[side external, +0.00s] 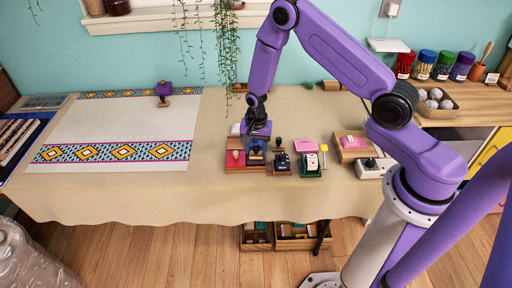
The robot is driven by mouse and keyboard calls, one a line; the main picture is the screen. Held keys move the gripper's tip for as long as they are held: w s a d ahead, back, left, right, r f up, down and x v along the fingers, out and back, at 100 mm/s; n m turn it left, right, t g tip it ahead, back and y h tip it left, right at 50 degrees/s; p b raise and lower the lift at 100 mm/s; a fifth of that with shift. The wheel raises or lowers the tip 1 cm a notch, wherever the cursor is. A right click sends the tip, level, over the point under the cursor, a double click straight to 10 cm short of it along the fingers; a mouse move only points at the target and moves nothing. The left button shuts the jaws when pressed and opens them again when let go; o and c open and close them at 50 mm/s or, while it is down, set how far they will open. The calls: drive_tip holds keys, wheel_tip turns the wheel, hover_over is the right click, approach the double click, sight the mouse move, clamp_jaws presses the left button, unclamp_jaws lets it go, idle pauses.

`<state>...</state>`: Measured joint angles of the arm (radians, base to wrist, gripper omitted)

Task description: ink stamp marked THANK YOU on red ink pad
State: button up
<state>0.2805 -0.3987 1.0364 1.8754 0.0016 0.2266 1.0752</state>
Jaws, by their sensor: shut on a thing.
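My gripper (257,138) points down over the ink pads in the middle of the table. It is shut on a small dark stamp (256,150), whose shape is partly hidden by the fingers. The red ink pad (234,166) lies just left of the gripper, with a small light-handled thing standing on it. The held stamp is over or at the dark blue pad area right of the red pad; I cannot tell whether it touches. The lettering THANK YOU cannot be read on any stamp.
Dark stamps (282,161) and a green-edged stamp block (310,165) stand close on the right. A wooden tray with a pink pad (353,143) is further right. A patterned white cloth (115,130) lies left, bearing a purple-topped stamp (163,91). Plant strands (226,45) hang behind.

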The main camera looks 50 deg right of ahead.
drive_tip(key=shift+f, duration=0.75)
idle(1.2)
drive_tip(key=shift+r, duration=3.6)
